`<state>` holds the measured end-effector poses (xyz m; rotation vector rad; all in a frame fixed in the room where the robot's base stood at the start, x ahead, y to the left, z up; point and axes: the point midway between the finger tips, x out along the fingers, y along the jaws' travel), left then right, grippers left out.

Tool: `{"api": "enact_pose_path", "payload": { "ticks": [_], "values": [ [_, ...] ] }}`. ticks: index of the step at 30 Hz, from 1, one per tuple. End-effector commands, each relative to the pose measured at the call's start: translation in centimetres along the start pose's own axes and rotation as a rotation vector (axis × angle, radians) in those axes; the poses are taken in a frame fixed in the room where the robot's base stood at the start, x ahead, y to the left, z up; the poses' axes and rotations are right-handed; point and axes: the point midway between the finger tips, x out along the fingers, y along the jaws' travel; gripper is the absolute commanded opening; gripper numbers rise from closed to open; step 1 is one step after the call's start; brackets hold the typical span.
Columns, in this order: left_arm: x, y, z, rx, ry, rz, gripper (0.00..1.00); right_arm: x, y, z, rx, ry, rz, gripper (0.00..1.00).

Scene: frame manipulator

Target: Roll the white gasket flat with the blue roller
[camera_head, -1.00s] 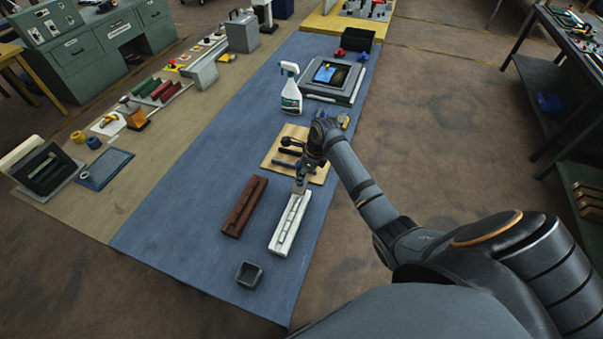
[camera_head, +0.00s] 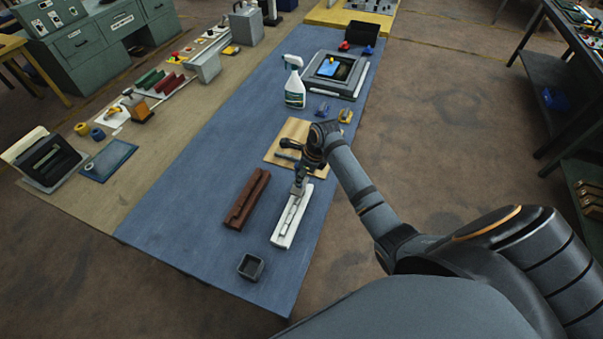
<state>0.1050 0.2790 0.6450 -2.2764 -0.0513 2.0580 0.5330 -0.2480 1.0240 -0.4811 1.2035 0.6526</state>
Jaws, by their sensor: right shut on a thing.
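A long white frame (camera_head: 286,228) lies on the blue bench mat beside a similar brown frame (camera_head: 246,200). A thin line runs along its channel; I cannot clearly tell the white gasket from the white frame at this size. My right gripper (camera_head: 298,188) points down over the far part of the white frame. It is shut on a small tool, seemingly the blue roller, which the gripper mostly hides. I cannot tell whether the tool touches the gasket. My left gripper is not in view.
A wooden board (camera_head: 272,153) with dark-handled tools lies just beyond the frames, partly behind my right arm. A small dark open box (camera_head: 251,267) stands at the near end. A spray bottle (camera_head: 295,88) and a grey device (camera_head: 333,75) stand farther back. The mat left of the frames is clear.

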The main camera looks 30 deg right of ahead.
Motion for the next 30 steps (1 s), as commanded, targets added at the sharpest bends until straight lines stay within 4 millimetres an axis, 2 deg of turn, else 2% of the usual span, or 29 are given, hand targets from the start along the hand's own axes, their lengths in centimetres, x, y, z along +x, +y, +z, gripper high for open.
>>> {"api": "enact_pose_path", "payload": {
  "ticks": [15,30],
  "values": [
    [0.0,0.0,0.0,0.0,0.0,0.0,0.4,0.0,3.1,0.0,0.001,0.003,0.003,0.0],
    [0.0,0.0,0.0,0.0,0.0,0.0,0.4,0.0,3.1,0.0,0.0,0.002,0.001,0.0]
  ]
}}
